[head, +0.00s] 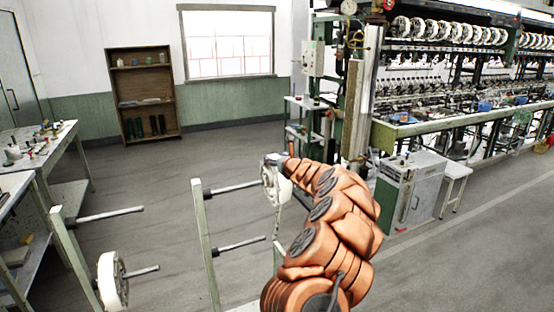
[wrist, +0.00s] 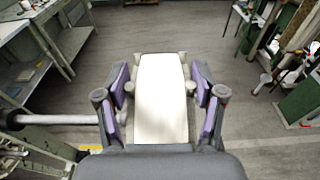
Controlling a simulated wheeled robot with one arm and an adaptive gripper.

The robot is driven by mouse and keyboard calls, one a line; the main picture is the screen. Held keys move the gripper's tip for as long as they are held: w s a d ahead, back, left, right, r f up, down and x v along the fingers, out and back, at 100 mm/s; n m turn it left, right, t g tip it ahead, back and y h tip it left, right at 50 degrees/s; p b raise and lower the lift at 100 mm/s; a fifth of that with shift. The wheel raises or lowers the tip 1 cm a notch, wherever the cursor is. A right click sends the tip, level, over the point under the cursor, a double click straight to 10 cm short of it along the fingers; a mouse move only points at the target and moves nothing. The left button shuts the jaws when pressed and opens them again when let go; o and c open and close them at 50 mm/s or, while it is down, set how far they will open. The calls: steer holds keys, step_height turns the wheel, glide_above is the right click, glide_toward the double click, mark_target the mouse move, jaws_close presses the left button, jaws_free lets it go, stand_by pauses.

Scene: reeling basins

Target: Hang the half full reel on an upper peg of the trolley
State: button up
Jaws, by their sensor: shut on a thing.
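My gripper (wrist: 162,105) is shut on a white reel (wrist: 162,90), with its purple-padded fingers on either side of the rim. In the head view the held reel (head: 273,184) is upright, at the free end of an upper peg (head: 230,188) of the trolley. The trolley post (head: 206,245) bears this peg and a lower, bare peg (head: 240,245). In the wrist view the peg (wrist: 65,119) comes from the left and ends at the left finger. I cannot tell if its tip is inside the reel.
The trolley's left post (head: 75,255) has a bare upper peg (head: 108,215) and a lower peg (head: 145,271) carrying another white reel (head: 112,282). A workbench (head: 55,145) stands at the left, a grey cabinet (head: 410,195) and the reeling machine (head: 470,125) at the right. The floor behind is clear.

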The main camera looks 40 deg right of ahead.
steer(key=shift+a, duration=0.15)
stand_by(0.3)
steer(key=shift+w+a+b, duration=0.3)
steer(key=shift+a+b, duration=0.5)
steer(key=shift+b, duration=0.1)
steer(key=shift+w+a+b, duration=0.25)
steer(key=shift+a+b, duration=0.5)
steer(key=shift+b, duration=0.15)
steer(key=shift+a, duration=0.1)
steer(key=shift+a, duration=0.1)
steer(key=shift+w+a+r+b, duration=0.1)
steer(key=shift+w+a+b, duration=0.2)
steer(key=shift+a+b, duration=0.55)
